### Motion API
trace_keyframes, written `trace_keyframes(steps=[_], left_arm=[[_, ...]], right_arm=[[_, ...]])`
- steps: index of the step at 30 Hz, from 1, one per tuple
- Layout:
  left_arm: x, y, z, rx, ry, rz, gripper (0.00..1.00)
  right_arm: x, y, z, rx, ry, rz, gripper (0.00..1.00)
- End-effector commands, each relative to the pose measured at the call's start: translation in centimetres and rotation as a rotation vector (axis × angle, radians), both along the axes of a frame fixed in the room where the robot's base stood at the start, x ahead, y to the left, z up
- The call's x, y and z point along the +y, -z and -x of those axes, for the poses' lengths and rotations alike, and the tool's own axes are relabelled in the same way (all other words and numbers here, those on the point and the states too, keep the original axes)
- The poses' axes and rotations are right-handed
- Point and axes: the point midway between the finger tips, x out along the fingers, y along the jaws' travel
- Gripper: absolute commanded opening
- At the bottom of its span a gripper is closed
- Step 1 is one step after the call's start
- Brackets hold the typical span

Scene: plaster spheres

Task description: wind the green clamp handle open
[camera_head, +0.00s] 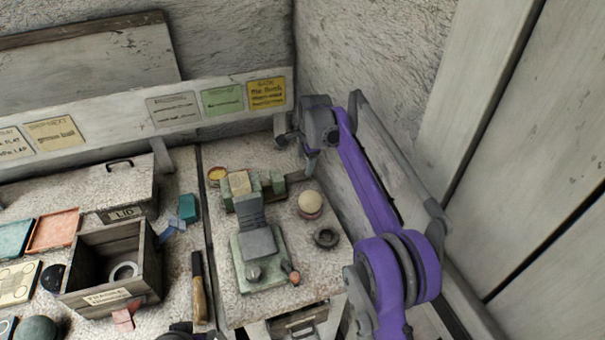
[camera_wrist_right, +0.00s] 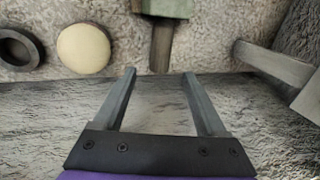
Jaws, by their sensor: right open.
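The green clamp (camera_head: 277,183) stands at the back of the right-hand bench and holds a pale block (camera_head: 239,183) between its green jaws. In the right wrist view a corner of the green clamp (camera_wrist_right: 170,7) shows at the top edge, with a dark bar (camera_wrist_right: 161,46) that looks like its screw or handle sticking out towards my fingers. My right gripper (camera_wrist_right: 158,76) is open and empty, its two fingers apart from the bar. In the head view my right gripper (camera_head: 284,137) is near the back right corner, behind the clamp. My left gripper is not clearly seen.
A cream sphere (camera_head: 310,203) on a pinkish base and a dark ring (camera_head: 326,238) stand right of the clamp. A green-based device (camera_head: 262,263) stands in front. A grey post (camera_wrist_right: 277,65) is right of my fingers. Walls are close behind and right.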

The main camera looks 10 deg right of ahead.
Motion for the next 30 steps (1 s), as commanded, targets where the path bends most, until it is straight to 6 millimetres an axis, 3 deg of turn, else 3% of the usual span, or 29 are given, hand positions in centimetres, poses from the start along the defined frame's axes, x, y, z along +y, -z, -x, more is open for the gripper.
trace_keyframes(steps=[3, 10, 16, 24, 30], left_arm=[[0.0, 0.2, 0.1, 0.001, 0.0, 0.0, 0.5], [0.0, 0.3, 0.1, 0.001, 0.0, 0.0, 0.5], [0.0, 0.3, 0.1, 0.002, 0.0, 0.0, 0.5], [0.0, 0.3, 0.1, 0.002, 0.0, 0.0, 0.5], [0.0, 0.3, 0.1, 0.002, 0.0, 0.0, 0.5]], right_arm=[[0.2, 2.5, -0.7, 0.0, -0.001, 0.0, 0.74], [0.4, 5.9, -1.8, 0.0, -0.002, 0.001, 0.74], [0.5, 7.1, -2.1, -0.001, -0.002, 0.0, 0.74], [0.5, 7.2, -2.2, -0.001, -0.002, 0.0, 0.74], [0.5, 7.2, -2.1, -0.001, -0.002, 0.0, 0.38]])
